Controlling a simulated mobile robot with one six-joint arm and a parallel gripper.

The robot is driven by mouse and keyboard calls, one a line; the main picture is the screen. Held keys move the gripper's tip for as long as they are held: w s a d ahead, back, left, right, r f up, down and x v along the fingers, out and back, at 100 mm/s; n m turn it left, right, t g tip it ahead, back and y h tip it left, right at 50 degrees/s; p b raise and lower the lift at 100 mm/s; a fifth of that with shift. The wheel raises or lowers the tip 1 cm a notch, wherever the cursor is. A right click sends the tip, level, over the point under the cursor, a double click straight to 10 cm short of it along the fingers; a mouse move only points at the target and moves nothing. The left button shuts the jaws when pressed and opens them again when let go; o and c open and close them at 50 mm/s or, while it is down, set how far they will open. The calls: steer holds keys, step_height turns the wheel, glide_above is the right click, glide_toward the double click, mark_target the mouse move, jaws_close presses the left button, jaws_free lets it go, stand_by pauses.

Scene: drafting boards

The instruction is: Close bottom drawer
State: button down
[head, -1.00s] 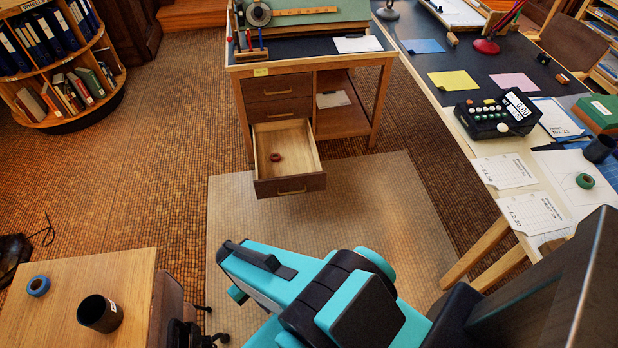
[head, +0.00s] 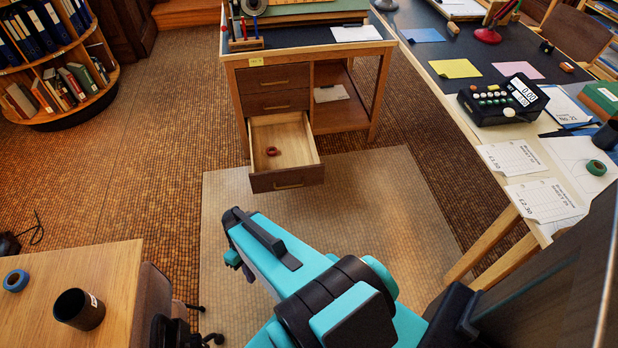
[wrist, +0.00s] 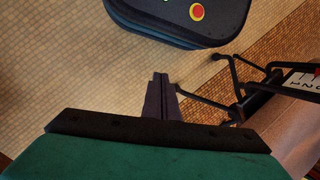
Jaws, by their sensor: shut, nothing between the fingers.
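The bottom drawer (head: 287,181) of the wooden drafting desk stands pulled out in the head view. Its wooden inside shows, with a small red-brown ring (head: 272,151) lying in it. The two drawers above (head: 272,77) are flush with the desk. My teal arm reaches in from the lower right of the head view, its visible end in front of and below the drawer. My gripper (wrist: 160,77) shows in the wrist view with its fingers together and empty, above the floor mat. The drawer does not show in the wrist view.
A wooden table (head: 110,260) with a dark cup (head: 79,309) and a blue ring (head: 16,281) is at lower left, with a chair (head: 150,300) beside it. A long table (head: 455,130) runs along the right. The mat (head: 345,200) before the drawer is clear.

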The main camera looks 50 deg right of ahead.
steer(key=w+d+f+n+t+b, duration=0.1)
steer(key=w+d+f+t+b, duration=0.1)
steer(key=w+d+b, duration=0.45)
steer(key=w+d+f+n+t+b, duration=0.1)
steer(key=w+d+f+t+b, duration=0.15)
steer(key=d, duration=0.65)
steer(key=w+d+f+n+t+b, duration=0.1)
steer(key=w+d+b, duration=0.4)
steer(key=d, duration=0.3)
steer(key=s+d+r+n+t+h+b, duration=0.1)
steer(key=d+b, duration=0.5)
steer(key=d, duration=0.8)
steer(key=s+d+r+n+t+h+b, duration=0.1)
steer(key=d+b, duration=0.5)
steer(key=d, duration=0.9)
steer(key=s+r+n+t, duration=0.1)
steer(key=r+n+t, duration=0.1)
steer(key=t, duration=0.1)
steer(key=shift+s+d+b, duration=0.15)
steer(key=shift+d+b, duration=0.1)
steer(key=shift+b, duration=0.1)
steer(key=shift+f, duration=0.15)
steer(key=b, duration=0.2)
glide_toward(304, 173)
step_height(304, 173, down, 3)
steer(key=a, duration=0.3)
steer(key=shift+w+d+b, duration=0.65)
steer(key=shift+w+d, duration=0.6)
steer(key=shift+d, duration=0.05)
